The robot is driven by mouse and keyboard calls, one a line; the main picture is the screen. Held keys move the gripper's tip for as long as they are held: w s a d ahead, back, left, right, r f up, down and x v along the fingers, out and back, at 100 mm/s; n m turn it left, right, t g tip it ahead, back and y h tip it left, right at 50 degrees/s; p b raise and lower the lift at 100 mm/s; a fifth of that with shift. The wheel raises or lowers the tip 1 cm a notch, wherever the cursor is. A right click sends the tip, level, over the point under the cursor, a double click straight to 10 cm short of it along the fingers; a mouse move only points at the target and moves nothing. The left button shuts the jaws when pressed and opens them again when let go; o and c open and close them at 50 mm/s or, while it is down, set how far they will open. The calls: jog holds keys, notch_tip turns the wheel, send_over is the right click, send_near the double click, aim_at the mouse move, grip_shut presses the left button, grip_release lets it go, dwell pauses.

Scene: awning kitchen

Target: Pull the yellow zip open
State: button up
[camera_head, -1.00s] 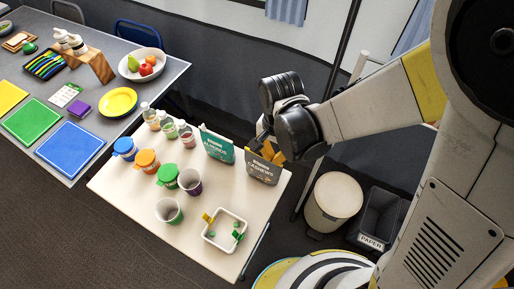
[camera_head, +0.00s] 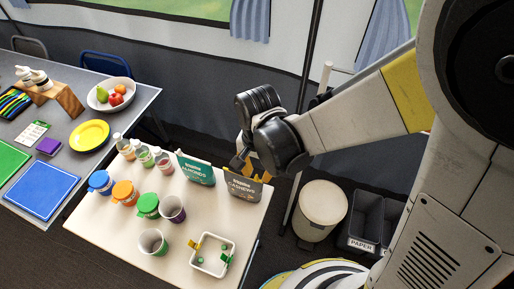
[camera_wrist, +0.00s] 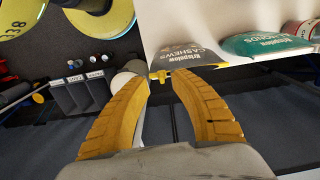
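A grey bag labelled cashews (camera_head: 243,188) stands upright at the back right corner of the white table, and it also shows in the wrist view (camera_wrist: 188,56). The yellow zip pull (camera_wrist: 160,75) sits at the bag's top edge, toward its left end in the wrist view. My gripper (camera_wrist: 162,73) is open, its two yellow fingers apart. The zip pull appears in the gap between the fingertips in the wrist view; I cannot tell whether it touches them. In the head view, my gripper (camera_head: 248,163) is just above and behind the bag.
A teal almonds bag (camera_head: 196,169) stands beside the cashews bag. Lidded cups, shakers and a white tray (camera_head: 213,255) share the white table. A round bin (camera_head: 320,212) and a grey paper bin (camera_head: 364,222) stand on the floor at right.

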aim_at(258, 179)
notch_tip(258, 179, up, 11)
jog(key=shift+f, duration=0.2)
dwell(0.4)
jog(key=s+d+r+n+t, duration=0.1)
jog(key=d+r+n+t, duration=0.1)
jog(key=d, duration=0.6)
jog(key=s+d+r+n+t, duration=0.1)
jog(key=d+r+t, duration=0.3)
jog(key=d, duration=0.5)
jog(key=shift+s+d+r+n+t, duration=0.2)
jog(key=shift+r+n+t, duration=0.1)
jog(key=shift+n+t, duration=0.4)
dwell(1.5)
